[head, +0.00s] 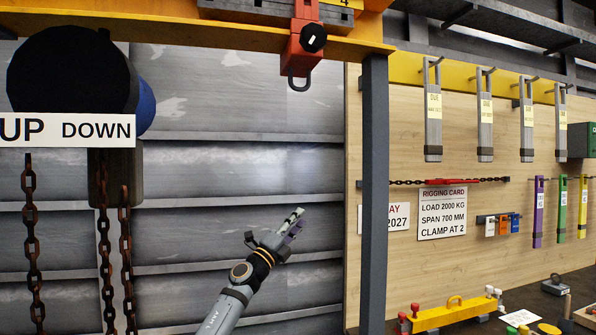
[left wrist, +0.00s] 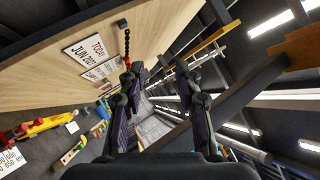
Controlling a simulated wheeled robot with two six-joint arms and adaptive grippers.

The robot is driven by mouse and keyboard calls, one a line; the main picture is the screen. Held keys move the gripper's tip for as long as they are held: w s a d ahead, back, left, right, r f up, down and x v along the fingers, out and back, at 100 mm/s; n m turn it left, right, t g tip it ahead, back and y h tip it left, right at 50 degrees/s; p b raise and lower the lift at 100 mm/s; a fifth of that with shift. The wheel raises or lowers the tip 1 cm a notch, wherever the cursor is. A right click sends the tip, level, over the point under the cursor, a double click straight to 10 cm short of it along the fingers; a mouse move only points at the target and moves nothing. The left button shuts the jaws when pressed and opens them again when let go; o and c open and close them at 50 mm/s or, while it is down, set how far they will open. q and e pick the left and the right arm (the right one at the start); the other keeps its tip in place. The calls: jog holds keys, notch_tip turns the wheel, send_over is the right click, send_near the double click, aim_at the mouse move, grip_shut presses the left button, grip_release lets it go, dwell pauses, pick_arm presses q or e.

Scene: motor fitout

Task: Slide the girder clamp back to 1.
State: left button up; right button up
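The girder clamp (head: 303,48) is a red block with a black knob and a dark hook, hanging on the yellow girder (head: 180,30) at the top of the head view. A plate above the girder shows a 4 just right of the clamp; other marks are out of frame. My left gripper (head: 296,219) is below the clamp, well apart from it, pointing up and right. In the left wrist view its two fingers (left wrist: 162,88) are spread with nothing between them. My right gripper is not in view.
A dark post (head: 374,190) stands right of my left arm. Chains (head: 31,230) hang at left under an UP/DOWN sign (head: 70,130). The wall board carries slings and a rigging card (head: 442,212) reading CLAMP AT 2. The space between my gripper and the clamp looks clear.

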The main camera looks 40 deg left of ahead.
pick_arm(q)
jog(key=s+d+r+m+h, duration=0.1)
jog(key=s+r+m+h, duration=0.3)
jog(key=r, duration=0.5)
jog(key=s+d+r+m+h, duration=0.2)
jog(key=s+r+m, duration=0.4)
jog(key=r, duration=0.4)
jog(key=m+h, duration=0.4)
jog(key=m, duration=0.2)
send_near(297, 89)
jog(key=p+x, duration=0.6)
jog(key=x, duration=0.3)
jog(key=shift+w+a+r, duration=0.1)
jog(key=shift+r, duration=0.2)
jog(key=shift+w+d+r+p, duration=0.2)
jog(key=shift+w+p, duration=0.2)
jog(key=shift+w, duration=0.05)
jog(key=shift+a, duration=0.1)
grip_shut()
